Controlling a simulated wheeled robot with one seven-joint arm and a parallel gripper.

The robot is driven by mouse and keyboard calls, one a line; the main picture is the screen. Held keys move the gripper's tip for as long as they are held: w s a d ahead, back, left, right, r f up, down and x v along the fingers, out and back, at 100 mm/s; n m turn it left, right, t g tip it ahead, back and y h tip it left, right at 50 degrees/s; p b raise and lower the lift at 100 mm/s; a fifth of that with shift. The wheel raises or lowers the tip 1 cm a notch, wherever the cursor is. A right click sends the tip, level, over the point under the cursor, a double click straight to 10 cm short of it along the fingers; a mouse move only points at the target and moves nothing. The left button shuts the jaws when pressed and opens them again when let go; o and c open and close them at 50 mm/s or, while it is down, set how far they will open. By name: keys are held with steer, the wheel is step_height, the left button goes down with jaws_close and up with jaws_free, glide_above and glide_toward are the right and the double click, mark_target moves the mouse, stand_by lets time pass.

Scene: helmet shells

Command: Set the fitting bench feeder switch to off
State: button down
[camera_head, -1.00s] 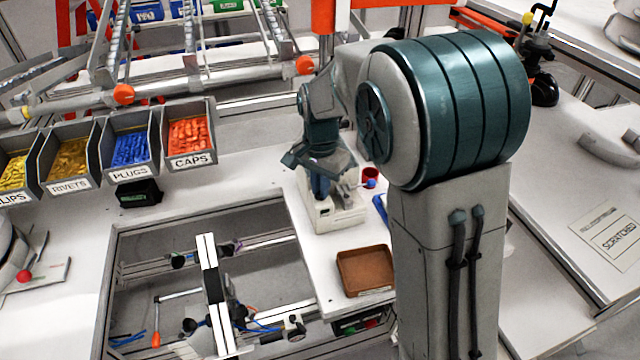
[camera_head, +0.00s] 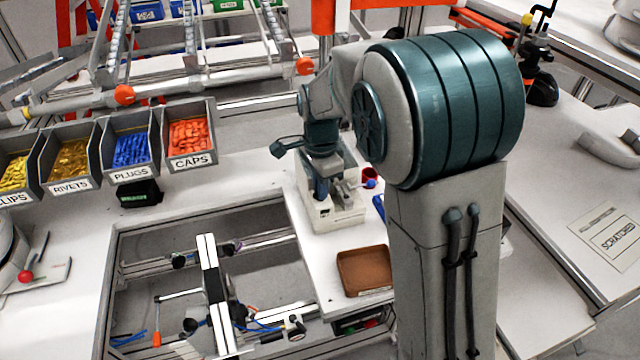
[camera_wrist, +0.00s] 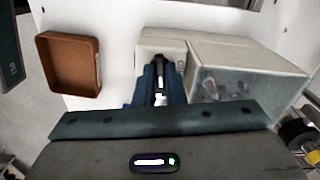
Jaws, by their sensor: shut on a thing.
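The bench feeder (camera_head: 335,217) is a pale box on the white bench, beyond the brown tray in the head view. In the wrist view the feeder (camera_wrist: 250,58) shows a pale body with a clear-sided bin holding small grey parts. My gripper (camera_wrist: 157,80) has blue fingers pointing at the pale block left of that bin. The fingers are close together on a small dark and light piece, which looks like the feeder switch (camera_wrist: 158,72). The fingers hide most of it, and its setting cannot be read. In the head view my gripper (camera_head: 322,190) is at the feeder's top, partly hidden by my wrist.
A brown tray (camera_head: 364,271) lies in front of the feeder. A red cup (camera_head: 369,177) stands to its right. Bins of clips, rivets, plugs and caps (camera_head: 190,140) stand at the back left. A framed opening with a fixture (camera_head: 215,290) lies left of the tray.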

steer(key=shift+m, duration=0.9)
steer(key=c, duration=1.8)
jaws_free()
steer(key=shift+r, duration=0.1)
step_height(320, 180, up, 14)
steer(key=shift+f+b, duration=0.15)
steer(key=shift+b, duration=0.6)
